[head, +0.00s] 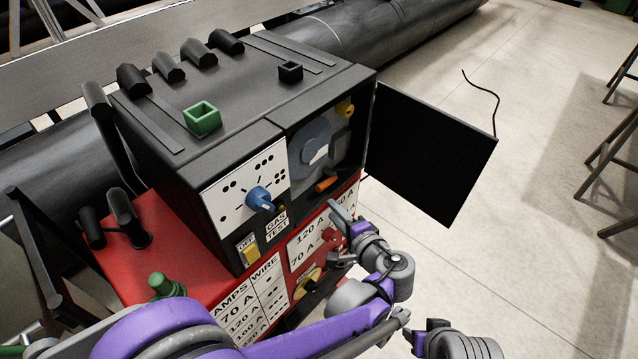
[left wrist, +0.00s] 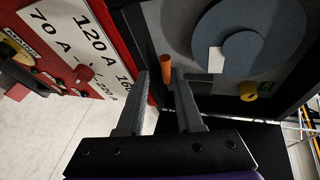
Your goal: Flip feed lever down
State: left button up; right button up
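The feed lever appears to be the orange handle (head: 327,184) inside the open compartment of the black-and-red machine (head: 240,130), low beside the dark grey disc. In the left wrist view, the orange handle (left wrist: 166,62) shows just beyond and between my fingertips. My left gripper (head: 343,216) is open and empty, just below and right of the handle in the head view; its two fingers also show in the left wrist view (left wrist: 160,76). I cannot tell whether a finger touches the handle. Part of my right arm shows at the bottom right; its fingers cannot be made out clearly.
The compartment's black door (head: 430,155) stands swung open to the right. A blue knob (head: 261,199), a yellow switch (head: 248,250) and a red knob (head: 328,234) sit on the front panels. A yellow part (head: 345,107) is above the handle.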

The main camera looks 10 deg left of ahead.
pick_arm(q)
jog(key=w+a+f+t, duration=0.1)
jog(key=w+a+f, duration=0.1)
jog(key=w, duration=0.8)
jog(key=shift+a+f+m+b, duration=0.3)
jog(key=shift+a+f+b, duration=0.05)
jog(key=shift+a+b, duration=0.1)
grip_shut()
jog(key=shift+s, duration=0.1)
dwell(0.9)
